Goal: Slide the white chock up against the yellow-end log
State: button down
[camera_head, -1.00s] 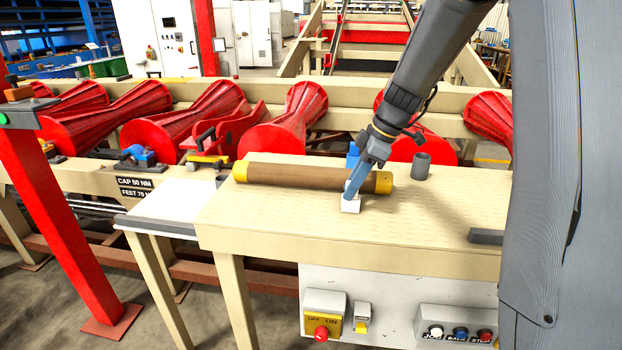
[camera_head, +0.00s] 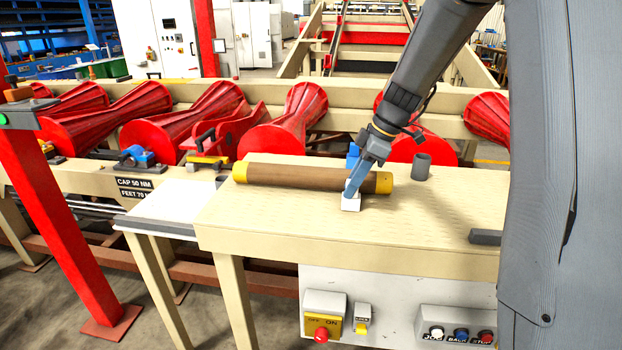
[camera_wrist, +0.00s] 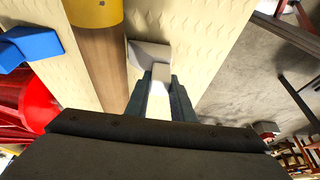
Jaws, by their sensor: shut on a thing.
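The brown log with yellow ends (camera_head: 285,174) lies along the cream table (camera_head: 270,215). The white chock (camera_head: 350,203) sits on the table at the near side of the log, toward its right end. My gripper (camera_head: 352,188) reaches down from the upper right and is shut on the chock. In the wrist view the white chock (camera_wrist: 150,55) shows between the fingers (camera_wrist: 160,92), close beside the log (camera_wrist: 100,58). The chock appears to be at or very near the log's side; I cannot tell whether they touch.
A blue block (camera_head: 353,150) stands behind the log and also shows in the wrist view (camera_wrist: 32,46). A dark grey cylinder (camera_head: 421,166) stands right of the log. A dark bar (camera_head: 486,237) lies at the right edge. The table front is clear.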

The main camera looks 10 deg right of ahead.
jog(key=shift+w+d, duration=0.1)
jog(key=shift+w, duration=0.25)
dwell(0.5)
jog(key=shift+f+b, duration=0.1)
jog(key=shift+b, duration=0.25)
dwell(0.4)
jog(key=c, duration=1.5)
grip_release()
jog(key=shift+o, duration=0.2)
